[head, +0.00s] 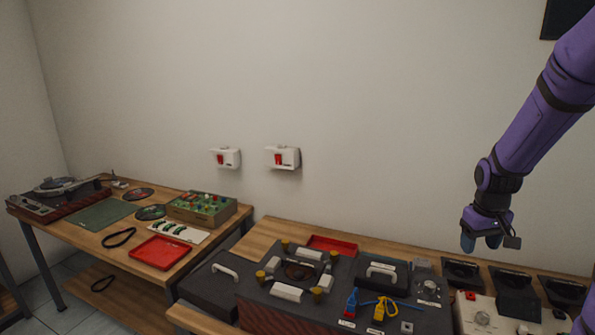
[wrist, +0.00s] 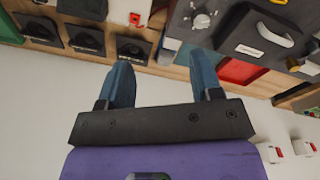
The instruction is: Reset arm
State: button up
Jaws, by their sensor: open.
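My gripper (head: 482,242) hangs at the right in the head view, at the end of my purple arm, in front of the pale wall and above the right table. In the wrist view my gripper (wrist: 165,85) shows two blue fingers spread apart with nothing between them. The gripper is open and empty. It appears clear of the table and the objects on it.
The right table (head: 262,234) holds a dark panel box (head: 265,300), a red tray (head: 332,244) and several black holders (head: 463,272). The left table (head: 88,243) holds a turntable (head: 58,187) and a red tray (head: 160,252). Two white boxes (head: 283,157) (head: 226,158) hang on the wall.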

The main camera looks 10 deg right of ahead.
jog(key=s+a+r+t, duration=0.1)
jog(key=s+a+r, duration=0.2)
jog(key=a+r, duration=0.6)
jog(key=s+a+r+t, duration=0.1)
jog(key=s+a+r, duration=0.4)
jog(key=s, duration=0.3)
jog(key=s+a+r+n+t+y, duration=0.1)
jog(key=s+a+r+t, duration=0.1)
jog(key=s+a+r, duration=0.4)
jog(key=s+a, duration=0.2)
jog(key=shift+s+a, duration=0.25)
jog(key=shift+s, duration=0.15)
